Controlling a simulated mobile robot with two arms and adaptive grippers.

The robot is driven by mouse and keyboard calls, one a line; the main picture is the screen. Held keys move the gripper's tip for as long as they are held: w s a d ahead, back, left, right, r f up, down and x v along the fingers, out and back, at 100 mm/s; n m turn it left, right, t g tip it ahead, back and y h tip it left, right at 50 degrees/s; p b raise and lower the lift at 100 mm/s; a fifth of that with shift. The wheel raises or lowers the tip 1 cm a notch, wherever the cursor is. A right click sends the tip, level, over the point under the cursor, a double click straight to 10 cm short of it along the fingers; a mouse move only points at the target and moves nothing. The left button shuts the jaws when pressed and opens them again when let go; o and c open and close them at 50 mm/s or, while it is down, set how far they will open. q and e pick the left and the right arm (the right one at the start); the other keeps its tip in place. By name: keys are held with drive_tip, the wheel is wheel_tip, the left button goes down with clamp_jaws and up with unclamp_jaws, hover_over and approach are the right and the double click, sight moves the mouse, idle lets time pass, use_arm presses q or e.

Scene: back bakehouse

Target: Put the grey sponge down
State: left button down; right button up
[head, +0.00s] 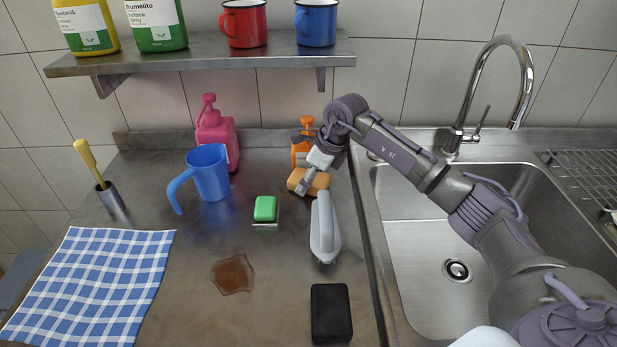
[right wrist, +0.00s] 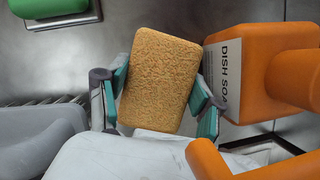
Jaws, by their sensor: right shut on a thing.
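My right gripper (head: 314,179) is shut on an orange-tan sponge (head: 300,184), in front of the orange dish soap bottle. In the right wrist view the sponge (right wrist: 160,80) sits between the teal-padded fingers (right wrist: 161,92). I cannot tell whether its underside touches the counter. The held sponge does not look grey. A black block (head: 331,313), possibly a dark sponge, lies at the counter's front right. My left gripper is not in view.
A grey-handled brush (head: 324,228) lies just in front of the gripper. The orange bottle (right wrist: 240,75) stands close beside it. The sink (head: 420,255) is right.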

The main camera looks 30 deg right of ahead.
drive_tip(key=o, duration=1)
drive_tip(key=shift+f, duration=0.1)
drive_tip(key=shift+r+p, duration=0.3)
drive_tip(key=b+v, duration=0.1)
drive_tip(key=v, duration=0.3)
drive_tip(key=shift+d+b, duration=0.15)
drive_tip(key=shift+b, duration=0.2)
drive_tip(key=v, duration=0.9)
drive_tip(key=shift+s+r+b, duration=0.25)
drive_tip(key=shift+b, duration=0.05)
